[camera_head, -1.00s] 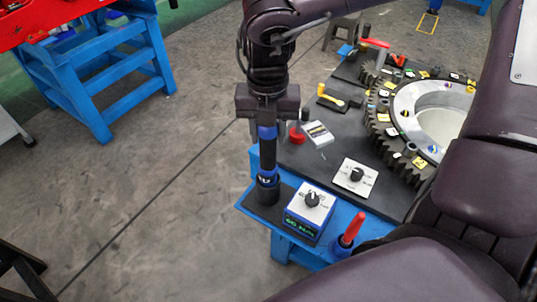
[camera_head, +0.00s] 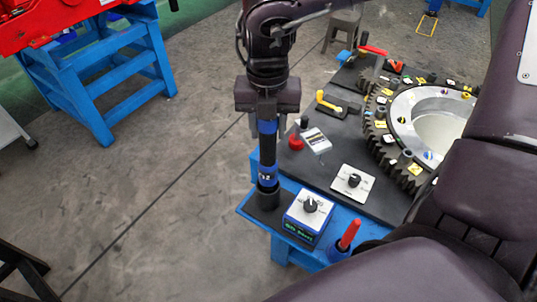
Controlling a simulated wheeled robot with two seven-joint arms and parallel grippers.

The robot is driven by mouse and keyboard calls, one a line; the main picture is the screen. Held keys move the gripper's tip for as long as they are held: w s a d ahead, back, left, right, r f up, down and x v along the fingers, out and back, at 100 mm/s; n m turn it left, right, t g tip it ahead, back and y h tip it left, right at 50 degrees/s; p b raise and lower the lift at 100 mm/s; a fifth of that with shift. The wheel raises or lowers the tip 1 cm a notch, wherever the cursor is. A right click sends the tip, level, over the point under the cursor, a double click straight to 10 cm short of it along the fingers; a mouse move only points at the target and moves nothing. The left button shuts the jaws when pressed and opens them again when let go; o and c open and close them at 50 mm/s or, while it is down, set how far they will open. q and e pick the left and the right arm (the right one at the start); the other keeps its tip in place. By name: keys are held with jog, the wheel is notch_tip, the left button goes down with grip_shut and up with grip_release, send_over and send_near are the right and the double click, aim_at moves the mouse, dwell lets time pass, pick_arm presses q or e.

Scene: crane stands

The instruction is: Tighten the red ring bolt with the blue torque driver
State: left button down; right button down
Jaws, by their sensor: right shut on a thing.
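My right gripper (camera_head: 267,120) points down from the upper middle of the head view. It is shut on the blue torque driver (camera_head: 268,150), a black upright tool with blue bands. The driver's lower end is at a short black holder (camera_head: 268,199) on the blue bench's near left corner; I cannot tell whether it is still inside. Bolts with coloured marks sit around the grey ring (camera_head: 403,108) inside the dark gear at the right. I cannot clearly pick out the red ring bolt among them. My left gripper is not in view.
A blue dial box (camera_head: 309,214) with a green display and a red-handled tool (camera_head: 350,232) stand near the holder. A white dial plate (camera_head: 353,183), a red knob (camera_head: 296,142) and a yellow-handled tool (camera_head: 330,101) lie on the dark mat. Open floor is at the left.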

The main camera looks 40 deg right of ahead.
jog(key=shift+r+p, duration=2)
jog(key=shift+r, duration=1.15)
jog(key=shift+d, duration=0.1)
